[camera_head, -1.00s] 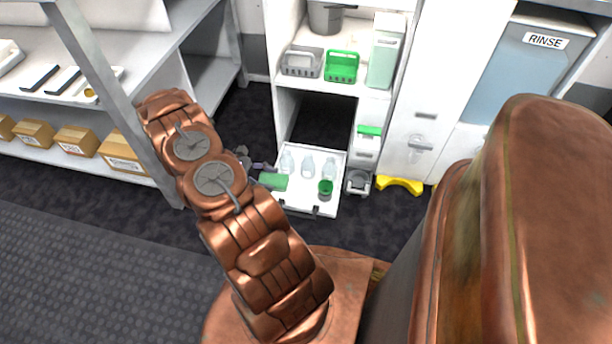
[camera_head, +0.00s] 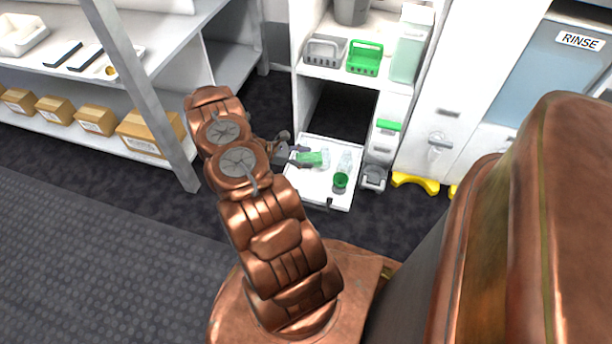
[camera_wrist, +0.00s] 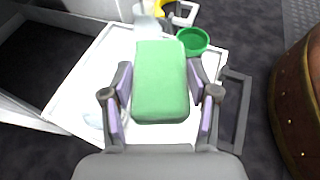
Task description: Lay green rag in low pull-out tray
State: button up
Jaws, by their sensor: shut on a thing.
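A green rag (camera_head: 310,158), shaped like a soft flat block, is between the fingers of my gripper (camera_head: 296,156). In the wrist view the rag (camera_wrist: 160,85) sits between the two purple-padded fingers of my gripper (camera_wrist: 160,92), which are shut on it. The low pull-out tray (camera_head: 318,190) is white and stands out from the cabinet near the floor. The rag shows over the tray's inside; I cannot tell whether it touches the tray floor. The tray (camera_wrist: 85,75) also shows beneath the rag in the wrist view.
A green cup (camera_head: 340,180) stands at the tray's right side. Clear bottles (camera_head: 345,161) stand towards its back, partly hidden by rag and gripper. A grey post (camera_head: 135,85) rises left of my arm. A green basket (camera_head: 364,57) is on the shelf above. The tray's front is clear.

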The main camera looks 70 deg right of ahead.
aim_at(306, 179)
notch_tip(306, 179, down, 10)
jog(key=shift+b, duration=1.25)
jog(key=shift+f, duration=0.15)
jog(key=o, duration=1.1)
